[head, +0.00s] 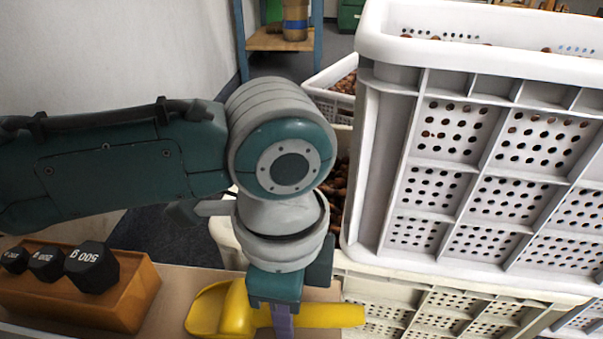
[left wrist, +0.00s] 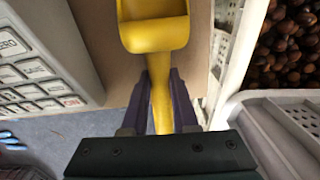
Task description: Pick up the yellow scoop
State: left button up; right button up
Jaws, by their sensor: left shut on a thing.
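The yellow scoop (head: 212,308) lies along the front edge of the picture in the head view, its bowl to the left and its handle to the right. In the left wrist view the scoop's bowl (left wrist: 155,32) is at the top and its handle runs down between two purple fingers. My left gripper (head: 283,322) comes down over the handle and is shut on it; the left wrist view also shows the gripper (left wrist: 158,98) around the handle. Whether the scoop touches the table cannot be told. My right gripper is in neither view.
A wooden block (head: 138,297) with black weights (head: 91,268) stands left of the scoop. White perforated crates (head: 395,150) stack close on the right. Chestnuts (left wrist: 285,45) fill a crate beside the gripper. A grey keypad device (left wrist: 45,50) is at left in the wrist view.

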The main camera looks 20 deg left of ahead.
pick_arm(q)
grip_shut()
jog(key=shift+r, duration=0.1)
notch_tip(320, 180, up, 20)
jog(key=p, duration=1.4)
